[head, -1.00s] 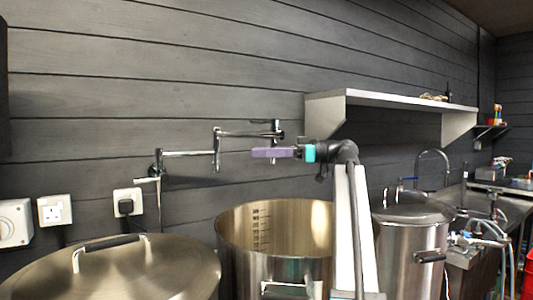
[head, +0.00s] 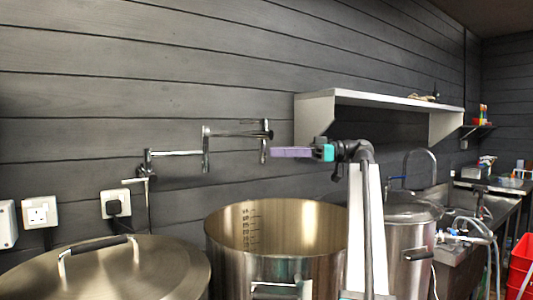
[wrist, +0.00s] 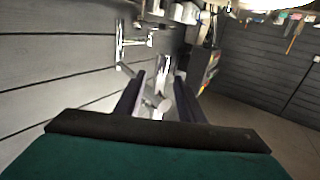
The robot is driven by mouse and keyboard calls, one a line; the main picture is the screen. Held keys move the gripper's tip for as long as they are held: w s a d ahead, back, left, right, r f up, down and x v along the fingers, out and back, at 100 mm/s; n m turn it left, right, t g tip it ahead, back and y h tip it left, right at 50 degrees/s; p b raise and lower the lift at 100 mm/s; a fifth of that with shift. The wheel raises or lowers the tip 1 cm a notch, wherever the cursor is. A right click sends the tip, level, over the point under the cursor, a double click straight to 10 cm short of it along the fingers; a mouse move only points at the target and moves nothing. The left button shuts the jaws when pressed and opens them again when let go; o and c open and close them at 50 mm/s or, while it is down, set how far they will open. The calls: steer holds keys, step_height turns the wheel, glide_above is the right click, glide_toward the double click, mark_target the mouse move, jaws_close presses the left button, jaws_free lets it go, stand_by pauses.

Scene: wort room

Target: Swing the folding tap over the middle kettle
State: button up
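The chrome folding tap (head: 206,150) is mounted on the dark wall. Its jointed arm reaches right from the wall mount, and a short spout end hangs at its right end. The middle kettle (head: 235,265) is an open steel pot below and right of the tap's elbow. My gripper (head: 271,152) has purple fingers pointing left, their tips just right of the hanging spout in the head view; I cannot tell whether they touch it. In the wrist view my gripper (wrist: 160,78) shows two dark fingers apart, with pale metal visible between or beyond them.
A lidded kettle (head: 150,270) stands at the left and another lidded kettle (head: 400,245) at the right. A white shelf (head: 380,99) juts from the wall behind my arm. A sink with a tap and hoses is farther right, with red crates (head: 520,265) at the edge.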

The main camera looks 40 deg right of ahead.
steer(key=v, duration=0.5)
steer(key=shift+s+d, duration=0.15)
steer(key=shift+s, duration=0.1)
stand_by(0.4)
